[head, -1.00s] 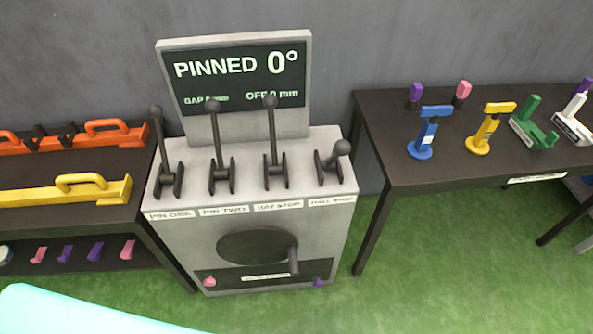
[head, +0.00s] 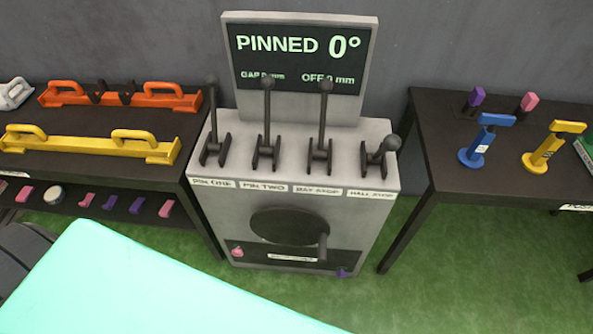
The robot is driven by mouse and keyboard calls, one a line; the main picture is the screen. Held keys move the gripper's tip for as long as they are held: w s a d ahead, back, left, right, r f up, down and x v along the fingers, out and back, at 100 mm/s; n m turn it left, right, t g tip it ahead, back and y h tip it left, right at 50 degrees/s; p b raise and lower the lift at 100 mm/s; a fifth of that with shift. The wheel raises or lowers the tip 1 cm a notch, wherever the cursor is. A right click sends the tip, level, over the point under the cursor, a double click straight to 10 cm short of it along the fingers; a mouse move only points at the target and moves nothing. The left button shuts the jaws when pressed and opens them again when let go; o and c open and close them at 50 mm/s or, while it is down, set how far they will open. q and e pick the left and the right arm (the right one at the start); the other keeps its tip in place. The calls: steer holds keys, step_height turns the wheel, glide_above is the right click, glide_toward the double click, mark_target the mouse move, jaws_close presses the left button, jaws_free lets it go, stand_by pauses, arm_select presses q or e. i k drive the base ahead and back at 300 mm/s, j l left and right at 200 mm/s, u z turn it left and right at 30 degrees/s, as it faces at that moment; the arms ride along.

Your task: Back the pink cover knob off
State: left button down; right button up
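The pink cover knob (head: 237,252) sits at the lower left of the dark strip on the front of the grey lever cabinet (head: 215,215). A purple knob (head: 342,272) sits at the strip's lower right. A round dark disc with a crank handle (head: 290,226) is just above the strip. Neither of my grippers is in the head view.
Several black levers (head: 267,120) stand on the cabinet top, before a display (head: 300,60) reading PINNED 0°. A mint-green surface (head: 150,285) fills the lower left. Dark tables stand left (head: 90,180) and right (head: 440,165). Green floor (head: 440,280) is clear at the right.

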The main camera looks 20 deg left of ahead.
mark_target(238, 252)
steer(key=u, duration=1.45)
